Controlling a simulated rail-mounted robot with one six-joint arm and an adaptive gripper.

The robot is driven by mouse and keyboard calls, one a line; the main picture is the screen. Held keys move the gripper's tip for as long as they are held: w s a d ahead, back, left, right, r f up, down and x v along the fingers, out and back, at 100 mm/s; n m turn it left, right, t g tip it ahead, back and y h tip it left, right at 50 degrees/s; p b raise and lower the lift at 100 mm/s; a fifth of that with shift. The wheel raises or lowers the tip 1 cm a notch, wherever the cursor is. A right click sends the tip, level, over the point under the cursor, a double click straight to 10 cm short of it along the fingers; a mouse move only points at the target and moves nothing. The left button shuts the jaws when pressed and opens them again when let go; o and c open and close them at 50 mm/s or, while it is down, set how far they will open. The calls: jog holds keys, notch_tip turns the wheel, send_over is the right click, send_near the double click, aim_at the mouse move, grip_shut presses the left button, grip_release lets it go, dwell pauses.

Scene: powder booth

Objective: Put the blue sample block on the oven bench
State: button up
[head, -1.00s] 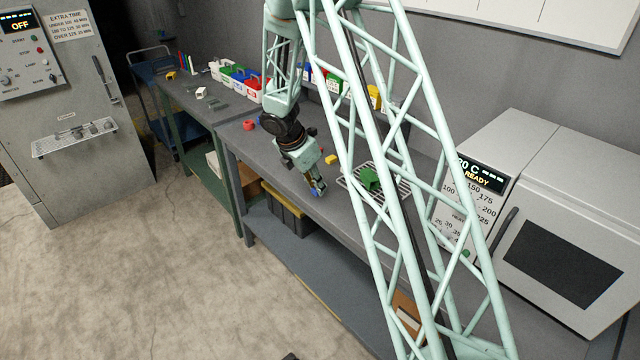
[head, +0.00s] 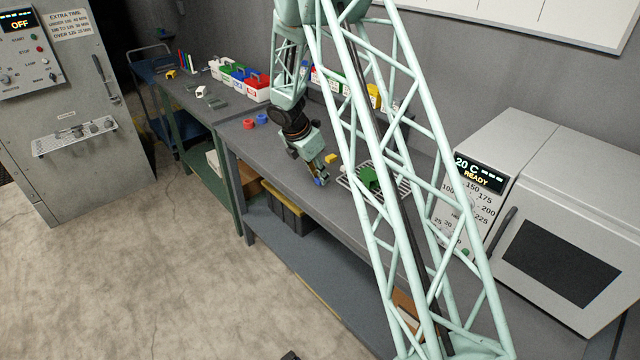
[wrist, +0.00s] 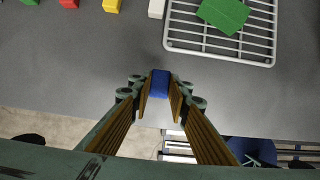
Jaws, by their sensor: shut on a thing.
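The blue sample block (head: 318,182) is between the fingertips of my gripper (head: 321,178). In the wrist view the blue block (wrist: 160,80) sits between both fingers of my gripper (wrist: 160,88), which are shut on it. The oven bench (head: 290,196) is the long grey table carrying the oven (head: 561,235). My gripper points down over the front part of the bench. The block appears against bare grey bench top (wrist: 90,65) in the wrist view, near the front edge. I cannot tell whether the block touches the bench.
A wire rack (head: 349,184) with a green piece (head: 370,178) lies right of my gripper. A yellow block (head: 331,158) and a white block (wrist: 157,8) lie behind it. Red (head: 249,124) and blue (head: 262,118) round pieces stand farther left. Bare bench surrounds the block.

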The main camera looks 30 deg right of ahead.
aim_at(318, 179)
jog(key=shift+f, duration=1.7)
jog(key=shift+f+b, duration=0.2)
jog(key=shift+b, duration=0.1)
jog(key=o, duration=0.8)
jog(key=shift+o, duration=0.2)
jog(key=shift+r, duration=0.2)
jog(key=p+v, duration=0.1)
jog(key=v, duration=1.1)
